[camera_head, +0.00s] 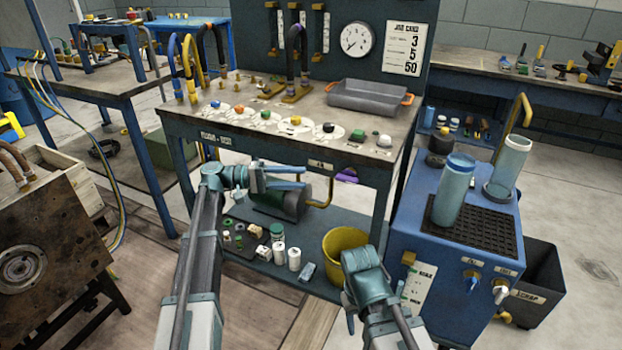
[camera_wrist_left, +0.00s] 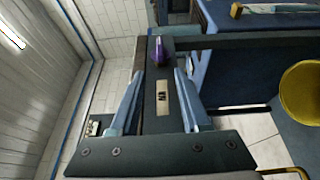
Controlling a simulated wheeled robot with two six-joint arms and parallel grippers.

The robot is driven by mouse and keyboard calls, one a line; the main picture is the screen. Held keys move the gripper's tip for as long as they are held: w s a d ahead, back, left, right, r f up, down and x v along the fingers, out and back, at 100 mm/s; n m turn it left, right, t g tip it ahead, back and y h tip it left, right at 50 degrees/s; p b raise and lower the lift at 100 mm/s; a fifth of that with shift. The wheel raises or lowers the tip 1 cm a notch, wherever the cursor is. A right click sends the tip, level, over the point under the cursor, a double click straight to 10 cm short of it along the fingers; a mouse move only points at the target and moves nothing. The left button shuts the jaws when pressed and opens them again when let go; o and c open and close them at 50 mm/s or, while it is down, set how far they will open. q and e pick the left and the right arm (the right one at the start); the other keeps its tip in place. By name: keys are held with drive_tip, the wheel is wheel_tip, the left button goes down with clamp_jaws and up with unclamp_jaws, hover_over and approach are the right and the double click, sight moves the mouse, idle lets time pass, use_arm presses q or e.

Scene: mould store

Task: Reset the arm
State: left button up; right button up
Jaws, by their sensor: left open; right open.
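My left arm reaches forward from the bottom of the head view. Its gripper (camera_head: 300,177) is in front of the workbench's front edge, with its two blue fingers apart and nothing between them. In the left wrist view the open fingers (camera_wrist_left: 160,78) frame a dark bench part with a small pale label; I cannot tell if they touch it. A purple object (camera_wrist_left: 158,52) lies just beyond the fingertips; it also shows under the bench edge in the head view (camera_head: 347,176). My right gripper (camera_head: 376,300) is low, beside the blue cart, mostly hidden by its own wrist; I see nothing held.
The workbench (camera_head: 225,126) carries coloured knobs and a grey tray (camera_head: 368,97). Its lower shelf holds small jars and a yellow bucket (camera_head: 344,247). A blue cart (camera_head: 418,247) with two cylinders stands right, by a dark scrap bin (camera_head: 545,283). A wooden crate (camera_head: 65,160) stands left.

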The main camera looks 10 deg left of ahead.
use_arm(q)
drive_tip(key=shift+a, duration=0.4)
drive_tip(key=s+d+f+m+g+y, duration=0.25)
drive_tip(key=s+d+f+y, duration=0.55)
drive_tip(key=s+d+f, duration=0.55)
drive_tip(key=s+a+f+m+y, duration=0.1)
drive_tip(key=s+a+f+y, duration=0.25)
drive_tip(key=s+y, duration=0.3)
drive_tip(key=s+a+f+m+y, duration=0.1)
drive_tip(key=s+a+f+y, duration=0.1)
drive_tip(key=s+f+y, duration=0.4)
wheel_tip(320, 180, up, 33)
drive_tip(key=h+p, duration=0.1)
drive_tip(key=p, duration=3.1)
drive_tip(key=shift+s+d+t, duration=0.15)
drive_tip(key=shift+s+t, duration=0.1)
drive_tip(key=shift+t, duration=0.1)
drive_tip(key=shift+f, duration=0.1)
